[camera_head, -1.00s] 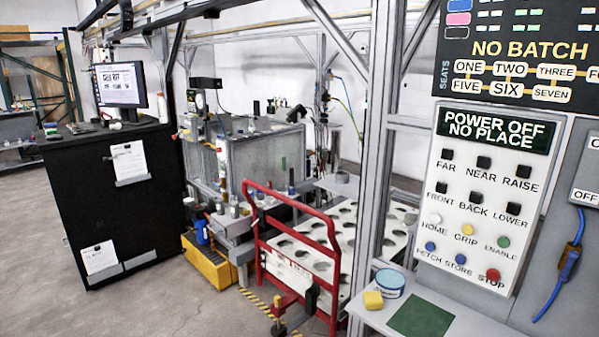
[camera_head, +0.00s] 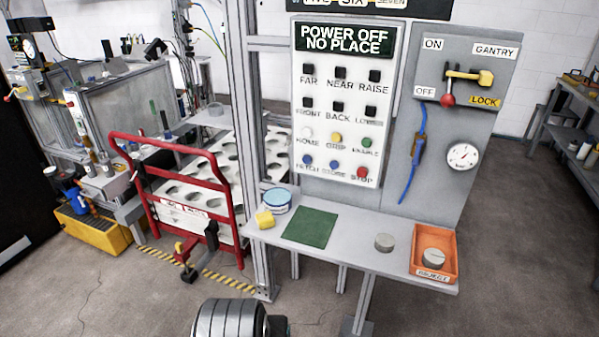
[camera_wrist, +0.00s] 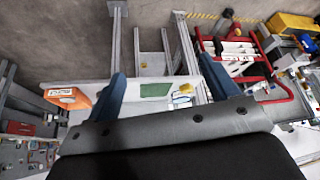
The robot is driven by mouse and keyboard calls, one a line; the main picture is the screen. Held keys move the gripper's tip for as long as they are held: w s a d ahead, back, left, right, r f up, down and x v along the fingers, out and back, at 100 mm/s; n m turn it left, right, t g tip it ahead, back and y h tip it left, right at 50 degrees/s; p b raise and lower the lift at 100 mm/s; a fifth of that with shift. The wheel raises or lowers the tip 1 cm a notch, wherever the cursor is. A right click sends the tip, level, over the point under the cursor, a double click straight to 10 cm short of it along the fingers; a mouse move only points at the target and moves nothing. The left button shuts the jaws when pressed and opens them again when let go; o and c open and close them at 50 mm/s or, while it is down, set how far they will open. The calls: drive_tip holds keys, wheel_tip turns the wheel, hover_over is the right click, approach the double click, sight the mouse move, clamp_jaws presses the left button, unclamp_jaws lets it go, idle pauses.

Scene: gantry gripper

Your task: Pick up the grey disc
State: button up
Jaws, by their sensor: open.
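A grey disc (camera_head: 384,242) lies flat on the light grey shelf (camera_head: 345,253), between the green mat and the orange tray, in the head view. A second grey disc (camera_head: 433,257) sits inside the orange tray (camera_head: 421,275), labelled REJECT. My gripper (camera_wrist: 166,84) shows in the wrist view as two blue fingers spread wide apart with nothing between them. It is well away from the shelf. The tray (camera_wrist: 72,99) and shelf appear beyond it there, but I cannot make out the loose disc in that view.
On the shelf are a green mat (camera_head: 310,228), a yellow block (camera_head: 264,218) and a blue-white tub (camera_head: 277,200). The button panel (camera_head: 340,120) and lock board (camera_head: 458,120) rise behind. A red guard rail (camera_head: 165,146) and a frame post (camera_head: 242,130) stand at left.

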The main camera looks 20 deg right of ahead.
drive_tip(key=w+d+r+m, duration=0.2)
drive_tip(key=w+d+r, duration=0.3)
drive_tip(key=w+d, duration=0.1)
drive_tip(key=m+g+h, duration=0.2)
drive_tip(key=m+g, duration=0.1)
drive_tip(key=m, duration=0.2)
hover_over(385, 239)
drive_tip(key=s+a, duration=0.3)
drive_tip(key=a, duration=0.3)
wheel_tip(385, 239, down, 4)
drive_tip(key=r, duration=0.1)
drive_tip(key=x, duration=1.7)
drive_tip(key=shift+s+a+f, duration=0.15)
drive_tip(key=shift+a+f, duration=0.05)
drive_tip(key=shift+c, duration=0.4)
drive_tip(key=c, duration=1.1)
